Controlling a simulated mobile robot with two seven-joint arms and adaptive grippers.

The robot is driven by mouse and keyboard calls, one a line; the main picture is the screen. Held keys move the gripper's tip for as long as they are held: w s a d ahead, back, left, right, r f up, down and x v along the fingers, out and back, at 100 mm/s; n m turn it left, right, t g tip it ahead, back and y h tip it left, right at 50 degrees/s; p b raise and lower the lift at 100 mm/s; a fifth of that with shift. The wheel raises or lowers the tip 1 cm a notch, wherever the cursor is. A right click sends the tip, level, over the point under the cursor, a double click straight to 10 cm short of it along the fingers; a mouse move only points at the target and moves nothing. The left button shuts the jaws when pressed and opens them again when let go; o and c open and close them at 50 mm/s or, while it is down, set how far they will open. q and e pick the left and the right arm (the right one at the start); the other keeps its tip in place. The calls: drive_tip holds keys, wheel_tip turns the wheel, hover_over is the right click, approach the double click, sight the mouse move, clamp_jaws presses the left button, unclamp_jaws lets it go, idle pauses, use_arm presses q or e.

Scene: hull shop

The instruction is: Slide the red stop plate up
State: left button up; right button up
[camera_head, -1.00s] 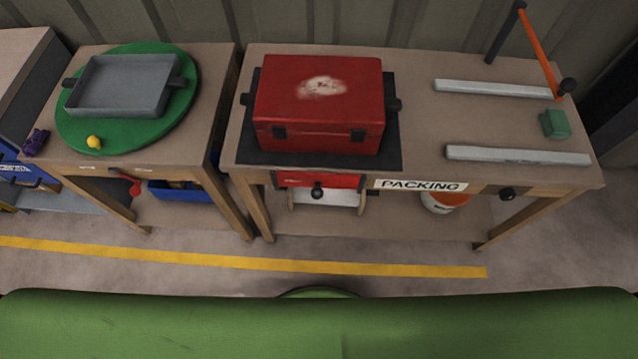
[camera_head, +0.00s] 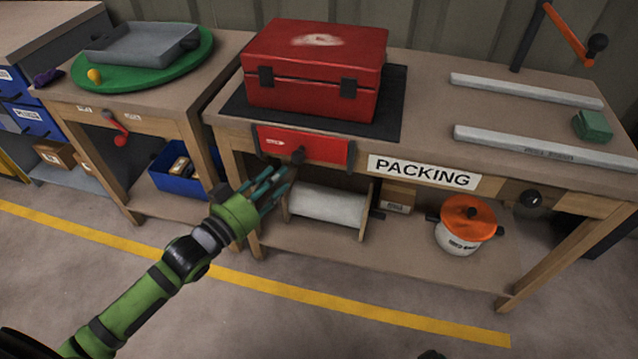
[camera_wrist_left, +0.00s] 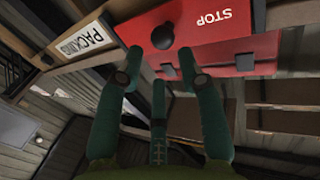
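The red stop plate (camera_head: 325,148) is set in the front of the packing bench, below the toolbox, with a black knob (camera_head: 298,156) on it. In the left wrist view the plate (camera_wrist_left: 220,30) appears upside down with the word STOP, and the knob (camera_wrist_left: 162,37) shows just beyond the fingertips. My left gripper (camera_head: 275,181) is in front of and slightly below the knob. In the wrist view its green fingers (camera_wrist_left: 163,62) are spread apart with nothing between them.
A red toolbox (camera_head: 315,75) stands on a black mat above the plate. A white roll (camera_head: 327,205) hangs below. A white pot with an orange lid (camera_head: 468,222) stands on the lower shelf. The side bench at left holds a grey tray (camera_head: 142,42) on a green disc.

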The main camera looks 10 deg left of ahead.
sight(293, 161)
use_arm(q)
drive_tip(key=shift+b+x, duration=0.55)
drive_tip(key=shift+x, duration=2.95)
use_arm(e)
drive_tip(key=shift+w+r, duration=0.15)
drive_tip(key=shift+r, duration=0.75)
drive_tip(key=shift+w+r, duration=0.1)
drive_tip(key=shift+r, duration=0.75)
use_arm(q)
drive_tip(key=shift+a, duration=0.15)
clamp_jaws()
